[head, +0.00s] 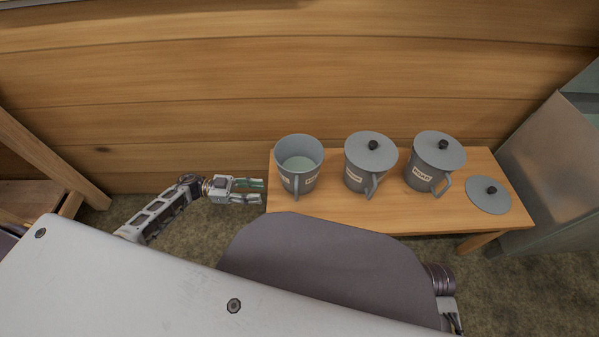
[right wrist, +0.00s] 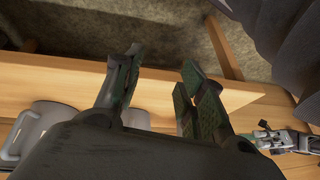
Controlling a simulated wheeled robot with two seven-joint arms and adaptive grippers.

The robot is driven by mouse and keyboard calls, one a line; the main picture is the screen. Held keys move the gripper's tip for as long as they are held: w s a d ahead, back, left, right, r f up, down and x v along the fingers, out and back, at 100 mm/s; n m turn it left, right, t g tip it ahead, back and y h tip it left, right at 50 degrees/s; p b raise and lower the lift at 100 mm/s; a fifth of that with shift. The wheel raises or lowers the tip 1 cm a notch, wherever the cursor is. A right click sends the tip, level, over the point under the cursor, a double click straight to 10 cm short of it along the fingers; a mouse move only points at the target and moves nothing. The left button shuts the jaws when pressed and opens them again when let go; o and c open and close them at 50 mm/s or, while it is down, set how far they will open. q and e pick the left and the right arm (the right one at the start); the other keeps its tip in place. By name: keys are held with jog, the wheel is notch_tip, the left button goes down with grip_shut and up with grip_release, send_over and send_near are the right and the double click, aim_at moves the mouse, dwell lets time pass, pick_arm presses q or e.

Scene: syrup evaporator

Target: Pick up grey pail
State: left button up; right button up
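Three grey pails with front handles and paper labels stand upright in a row on a low wooden bench (head: 400,220). The left pail (head: 299,170) has no lid and shows a pale content inside. The middle pail (head: 362,175) and the right pail (head: 430,170) have knobbed lids on. My left gripper (head: 262,191) is open and empty at the bench's left end, left of the uncovered pail and apart from it. My right gripper (right wrist: 161,60) is open and empty above the bench edge in the right wrist view; it is not visible in the head view.
A loose grey lid (head: 488,194) lies at the bench's right end. A wooden plank wall (head: 200,100) rises behind. A metal cabinet-like body (head: 555,160) stands at the right, and wooden framing (head: 45,160) at the left. Carpet-like floor shows left of the bench.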

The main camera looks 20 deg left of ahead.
pick_arm(q)
jog(key=b, duration=0.1)
send_near(297, 201)
jog(key=w+d+r, duration=0.1)
jog(key=d+r, duration=0.2)
jog(key=r, duration=0.1)
jog(key=shift+w+d+b, duration=0.2)
jog(key=shift+d+b, duration=0.1)
jog(key=shift+d, duration=0.45)
pick_arm(e)
jog(key=f, duration=0.1)
jog(key=a+f, duration=0.1)
jog(key=f, duration=0.1)
jog(key=shift+w+f+t, duration=0.15)
jog(key=shift+f+t, duration=0.15)
jog(key=shift+r, duration=0.15)
pick_arm(q)
jog(key=shift+w+d+b, duration=0.25)
jog(key=shift+d+b, duration=0.3)
jog(key=shift+d, duration=0.7)
jog(key=shift+w+d+b, duration=0.25)
jog(key=shift+d+b, duration=0.25)
jog(key=shift+d, duration=0.75)
pick_arm(e)
jog(key=shift+m+t+y, duration=0.4)
jog(key=shift+y, duration=0.1)
jog(key=f, duration=0.4)
jog(key=shift+w+a+f, duration=0.15)
jog(key=shift+a, duration=0.25)
